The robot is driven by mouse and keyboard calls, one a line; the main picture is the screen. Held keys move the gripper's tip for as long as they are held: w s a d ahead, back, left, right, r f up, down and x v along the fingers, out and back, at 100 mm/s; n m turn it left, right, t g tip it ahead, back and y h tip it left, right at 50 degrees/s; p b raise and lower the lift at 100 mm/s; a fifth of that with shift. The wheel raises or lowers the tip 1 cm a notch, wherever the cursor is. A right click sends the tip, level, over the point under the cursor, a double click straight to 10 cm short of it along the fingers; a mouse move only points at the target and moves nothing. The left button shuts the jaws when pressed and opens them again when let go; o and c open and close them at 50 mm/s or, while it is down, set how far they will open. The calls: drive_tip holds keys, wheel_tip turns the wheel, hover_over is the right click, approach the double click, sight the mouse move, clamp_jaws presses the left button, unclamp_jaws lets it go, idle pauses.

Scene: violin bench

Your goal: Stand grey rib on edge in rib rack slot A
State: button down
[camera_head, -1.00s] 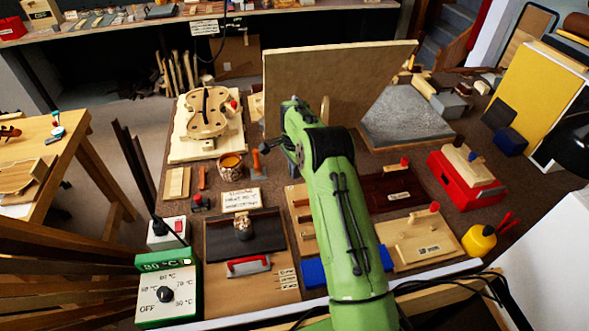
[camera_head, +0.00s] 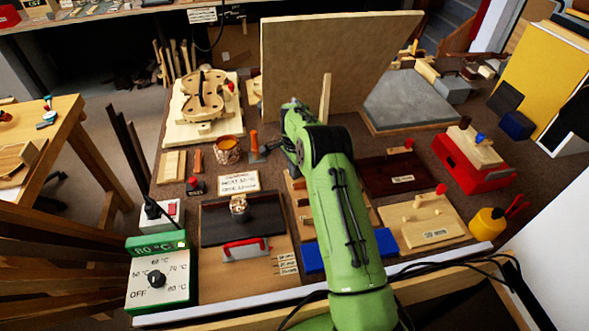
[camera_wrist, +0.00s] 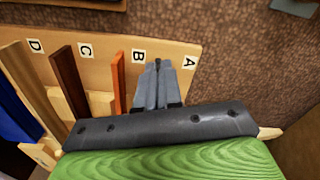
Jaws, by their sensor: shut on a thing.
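In the wrist view the rib rack (camera_wrist: 208,52) is a pale wooden board with slots lettered D, C, B and A from left to right. My gripper (camera_wrist: 158,72) points down at the rack between the letters B and A, beside letter A. Its grey fingers are closed together on something thin. Only a dark sliver shows between the fingertips, so I cannot make out the grey rib or how deep it sits. An orange rib (camera_wrist: 119,80) stands near B and a dark brown rib (camera_wrist: 68,82) near C.
A blue block (camera_wrist: 14,118) lies left of the rack. In the head view a red box (camera_head: 470,178) and a peg board (camera_head: 425,222) stand to the right. A tall wooden panel (camera_head: 375,60) rises behind.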

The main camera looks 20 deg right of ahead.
drive_tip(key=c, duration=1.2)
unclamp_jaws()
wheel_tip(320, 180, up, 16)
drive_tip(key=p, duration=0.4)
drive_tip(key=shift+f, duration=0.1)
